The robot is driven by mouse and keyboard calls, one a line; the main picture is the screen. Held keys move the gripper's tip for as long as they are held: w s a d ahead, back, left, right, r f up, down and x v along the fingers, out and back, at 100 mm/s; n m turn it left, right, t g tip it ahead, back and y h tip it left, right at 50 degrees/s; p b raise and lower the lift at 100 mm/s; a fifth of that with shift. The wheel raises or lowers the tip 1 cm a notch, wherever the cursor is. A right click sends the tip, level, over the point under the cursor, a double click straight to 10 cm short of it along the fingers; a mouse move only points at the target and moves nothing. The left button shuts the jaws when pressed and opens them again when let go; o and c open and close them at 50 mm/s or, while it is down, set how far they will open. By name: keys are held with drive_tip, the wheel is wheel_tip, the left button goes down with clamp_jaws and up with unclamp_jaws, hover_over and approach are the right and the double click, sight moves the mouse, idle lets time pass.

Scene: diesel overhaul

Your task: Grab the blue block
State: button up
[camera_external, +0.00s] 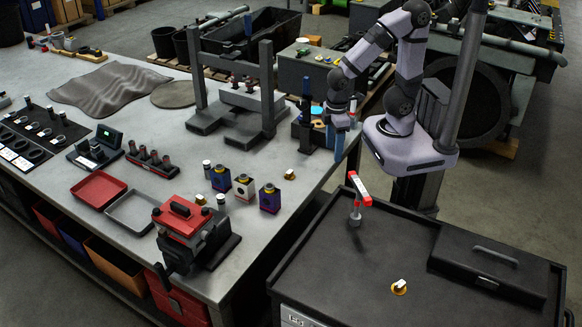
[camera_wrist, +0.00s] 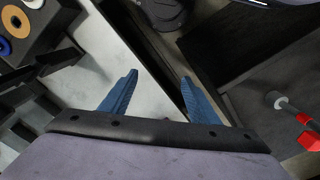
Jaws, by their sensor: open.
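My gripper (camera_external: 344,150) hangs at the bench's right edge, well to the right of the blocks. Its two blue fingers show apart and empty in the wrist view (camera_wrist: 159,78). None of the row of blocks shows in the wrist view.
A dark press frame (camera_external: 267,85) stands behind the blocks. A red-and-black machine (camera_external: 190,233) is in front of them, with red and grey trays to the left. A black cart (camera_external: 340,265) at the front right carries an upright red-and-white tool (camera_external: 358,190).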

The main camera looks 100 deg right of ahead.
wheel_tip(320, 180, up, 4)
drive_tip(key=w+d+t+b, duration=0.4)
drive_tip(key=w+t, duration=0.1)
drive_tip(key=w, duration=0.6)
drive_tip(key=w+d+t+b, duration=0.3)
drive_tip(key=w+t, duration=0.1)
drive_tip(key=w, duration=0.6)
drive_tip(key=w+d+t+b, duration=0.4)
drive_tip(key=w+t, duration=0.1)
drive_tip(key=w, duration=0.6)
approach(221, 165)
drive_tip(key=x, duration=0.3)
drive_tip(key=shift+w+p, duration=0.25)
drive_tip(key=shift+p, duration=0.05)
drive_tip(key=shift+w, duration=0.1)
drive_tip(key=shift+w+f+g+p, duration=0.1)
drive_tip(key=shift+w+f+p, duration=0.15)
drive_tip(key=shift+w, duration=0.25)
drive_tip(key=shift+w+f+g+p, duration=0.1)
drive_tip(key=shift+w+p, duration=0.25)
drive_tip(key=shift+w, duration=0.2)
drive_tip(key=shift+w+f+g+p, duration=0.1)
drive_tip(key=shift+w+f+p, duration=0.15)
drive_tip(key=shift+w, duration=0.25)
drive_tip(key=shift+p+x, duration=0.75)
drive_tip(key=shift+x, duration=1.15)
